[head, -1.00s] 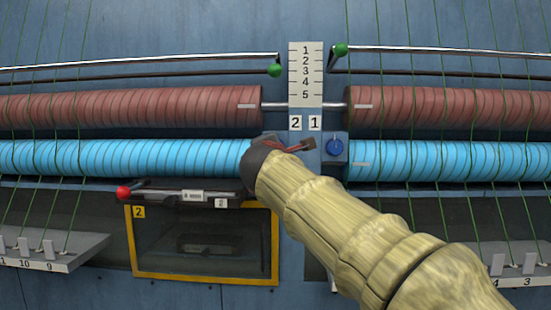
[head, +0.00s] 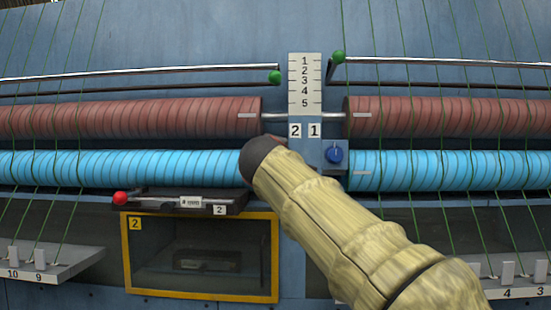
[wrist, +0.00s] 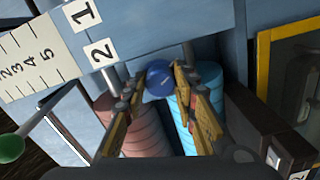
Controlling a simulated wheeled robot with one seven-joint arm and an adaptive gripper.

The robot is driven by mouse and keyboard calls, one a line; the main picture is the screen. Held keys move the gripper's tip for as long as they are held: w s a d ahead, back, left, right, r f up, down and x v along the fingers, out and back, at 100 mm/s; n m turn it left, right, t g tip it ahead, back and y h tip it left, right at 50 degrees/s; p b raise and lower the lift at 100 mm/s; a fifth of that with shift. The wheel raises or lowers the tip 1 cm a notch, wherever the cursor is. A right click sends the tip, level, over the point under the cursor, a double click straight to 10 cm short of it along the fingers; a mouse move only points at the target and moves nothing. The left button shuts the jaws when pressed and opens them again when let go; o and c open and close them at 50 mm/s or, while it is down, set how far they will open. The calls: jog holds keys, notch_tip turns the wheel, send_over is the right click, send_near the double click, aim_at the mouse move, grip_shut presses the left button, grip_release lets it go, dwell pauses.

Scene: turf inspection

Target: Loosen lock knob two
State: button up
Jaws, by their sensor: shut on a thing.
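Lock knob two is a round blue knob (wrist: 159,84), seen in the wrist view below the "2" label (wrist: 101,52). My gripper (wrist: 162,78) is shut on it, with one finger on each side. In the head view my arm's dark end (head: 264,160) covers this knob and the fingers, just below the "2" label (head: 295,130). The other blue knob (head: 334,154), on the "1" side, is in plain view to the right of my arm, with nothing touching it. How far the held knob is turned is hard to tell.
Red rollers (head: 130,117) and cyan rollers (head: 120,168) with green threads run to both sides. A numbered scale plate (head: 305,82) stands between them. A red-tipped lever (head: 121,198) and a yellow-framed window (head: 200,298) lie below left.

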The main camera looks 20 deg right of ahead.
jog(key=shift+s+r, duration=0.15)
jog(key=shift+r, duration=0.3)
jog(key=o, duration=1.2)
jog(key=shift+a+f, duration=0.1)
jog(key=shift+f, duration=0.1)
jog(key=shift+c, duration=0.2)
jog(key=shift+f, duration=0.1)
jog(key=v, duration=1.1)
jog(key=shift+s, duration=0.3)
jog(key=shift+a, duration=0.1)
